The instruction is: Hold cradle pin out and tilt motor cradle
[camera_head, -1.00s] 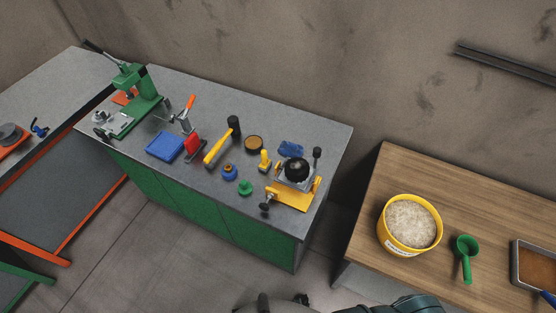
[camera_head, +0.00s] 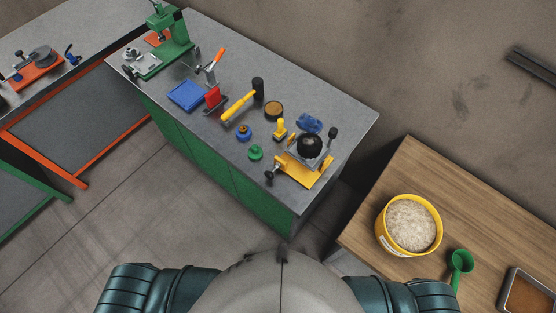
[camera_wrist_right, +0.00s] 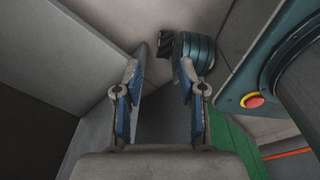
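The motor cradle (camera_head: 310,146) is a grey frame holding a round black motor (camera_head: 309,145) on a yellow base (camera_head: 304,172), at the right end of the green workbench in the head view. A black-knobbed pin (camera_head: 270,175) sticks out at the base's lower left, and a black-topped lever (camera_head: 333,133) stands at its right. I cannot tell whether the pin is in or out. My right gripper (camera_wrist_right: 160,95) shows in the right wrist view, its two blue-and-grey fingers apart with nothing between them. It is away from the cradle. My left gripper is out of view.
The grey benchtop (camera_head: 225,148) also bears a yellow-handled mallet (camera_head: 240,105), blue tray (camera_head: 187,95), green press (camera_head: 165,40) and small knobs. A wooden table (camera_head: 360,210) at the right holds a yellow bucket (camera_head: 385,240) and green scoop (camera_head: 460,262). Floor is clear before the bench.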

